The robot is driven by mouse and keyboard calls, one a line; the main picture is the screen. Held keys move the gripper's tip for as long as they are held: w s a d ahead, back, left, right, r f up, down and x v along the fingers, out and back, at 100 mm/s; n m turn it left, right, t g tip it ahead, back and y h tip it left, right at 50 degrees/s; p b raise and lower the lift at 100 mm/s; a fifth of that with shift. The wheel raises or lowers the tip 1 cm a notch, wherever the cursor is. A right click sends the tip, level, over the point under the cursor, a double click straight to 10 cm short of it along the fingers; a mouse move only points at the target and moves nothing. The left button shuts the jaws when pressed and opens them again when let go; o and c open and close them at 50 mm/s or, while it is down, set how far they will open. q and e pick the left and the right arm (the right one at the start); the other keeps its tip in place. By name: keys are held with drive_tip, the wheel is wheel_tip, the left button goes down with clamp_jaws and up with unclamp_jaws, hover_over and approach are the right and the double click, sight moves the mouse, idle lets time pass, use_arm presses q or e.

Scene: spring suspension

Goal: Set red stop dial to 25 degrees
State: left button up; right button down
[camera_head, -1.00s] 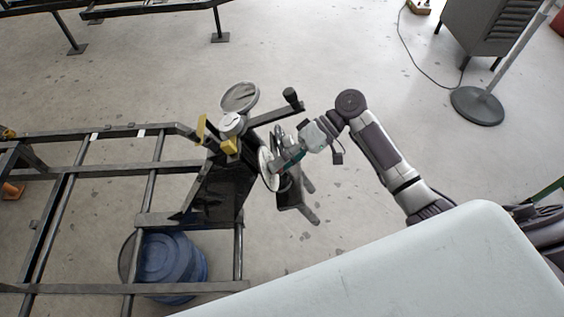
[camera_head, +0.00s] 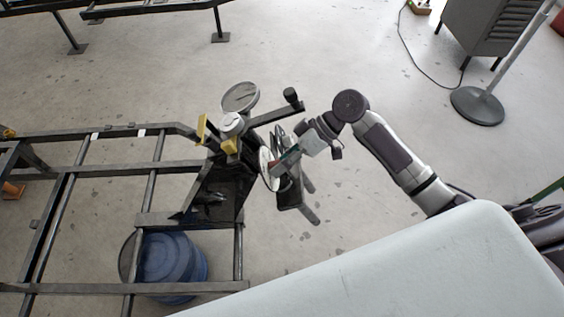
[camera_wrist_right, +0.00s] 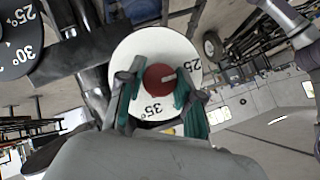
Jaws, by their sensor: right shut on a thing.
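The white dial plate (camera_wrist_right: 180,47) with the red stop knob (camera_wrist_right: 158,78) at its centre fills the middle of the right wrist view. A pale mark on the knob points right and slightly up, towards a partly visible "25" label. A "35°" label shows below the knob; another label at left is partly covered. My right gripper (camera_wrist_right: 158,88) has its teal-padded fingers on both sides of the knob, shut on it. In the head view the dial plate (camera_head: 265,168) is seen nearly edge-on, with my right gripper (camera_head: 279,165) at its right side. My left gripper is not in view.
A crank arm with a black handle (camera_head: 291,97) sticks out just above my right gripper. A round disc (camera_head: 240,97) and yellow parts (camera_head: 230,146) stand beside the dial. A metal frame (camera_head: 150,170) extends left, over a blue drum (camera_head: 168,262).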

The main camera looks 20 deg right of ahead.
idle(0.4)
drive_tip(key=c, duration=0.8)
unclamp_jaws()
drive_tip(key=shift+o, duration=0.2)
drive_tip(key=shift+d, duration=0.1)
drive_tip(key=v, duration=1.1)
drive_tip(key=shift+d+r, duration=0.3)
